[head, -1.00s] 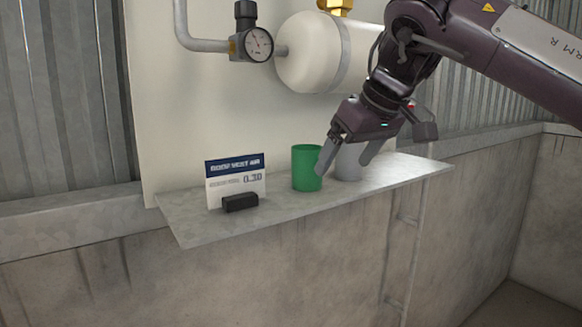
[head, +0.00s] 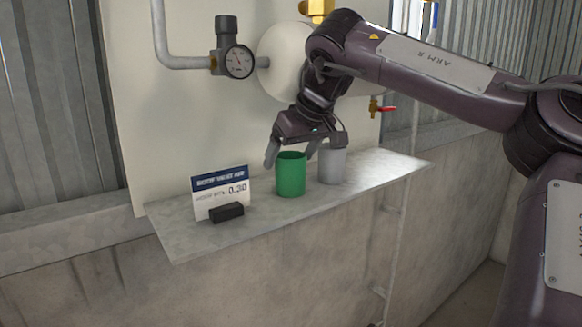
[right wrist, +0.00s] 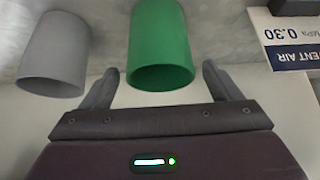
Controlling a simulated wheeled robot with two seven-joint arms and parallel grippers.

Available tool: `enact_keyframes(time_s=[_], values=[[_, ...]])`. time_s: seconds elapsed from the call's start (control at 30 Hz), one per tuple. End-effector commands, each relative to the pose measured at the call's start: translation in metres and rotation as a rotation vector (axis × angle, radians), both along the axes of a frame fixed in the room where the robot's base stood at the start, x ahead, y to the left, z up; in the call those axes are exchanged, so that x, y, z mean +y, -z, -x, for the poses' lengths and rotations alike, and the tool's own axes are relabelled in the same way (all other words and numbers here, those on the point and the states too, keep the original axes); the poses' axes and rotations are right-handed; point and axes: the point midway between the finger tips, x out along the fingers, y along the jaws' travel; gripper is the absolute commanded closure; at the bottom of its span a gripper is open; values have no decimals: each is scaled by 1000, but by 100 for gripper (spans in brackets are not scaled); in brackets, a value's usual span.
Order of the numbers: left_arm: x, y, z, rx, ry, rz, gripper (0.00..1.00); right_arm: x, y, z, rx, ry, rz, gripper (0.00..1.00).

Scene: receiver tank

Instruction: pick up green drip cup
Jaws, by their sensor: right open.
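The green drip cup (head: 291,175) stands upright on the grey shelf (head: 365,178), left of a grey cup (head: 332,165). My right gripper (head: 290,160) is open just behind and above the green cup. In the right wrist view the green cup (right wrist: 160,50) lies ahead of and between the two spread fingertips (right wrist: 160,78). I cannot tell whether a finger touches it. One finger shows between the green cup and the grey cup (right wrist: 54,58). My left gripper is not in view.
A sign (head: 219,192) in a black holder (head: 226,213) stands left of the green cup. A pressure gauge (head: 238,61), a pipe (head: 180,62) and a white tank (head: 283,62) are on the panel behind. A red-handled valve (head: 385,109) is at the right. The shelf's front edge is clear.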

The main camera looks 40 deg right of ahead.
Motion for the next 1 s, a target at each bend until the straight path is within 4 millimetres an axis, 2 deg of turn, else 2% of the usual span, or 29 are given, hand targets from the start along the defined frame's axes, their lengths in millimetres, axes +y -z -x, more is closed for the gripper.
enact_keyframes(time_s=[0.07, 0.37, 0.7, 1.0], values=[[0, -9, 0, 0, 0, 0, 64, 0, 4, -2, 4, -2, -2, 16], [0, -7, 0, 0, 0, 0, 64, -1, 9, -3, 1, -1, -1, 17], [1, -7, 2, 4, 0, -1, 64, -1, 9, -3, 2, -1, -1, 62], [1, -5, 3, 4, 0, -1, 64, -1, 9, -3, 2, -1, -1, 64]])
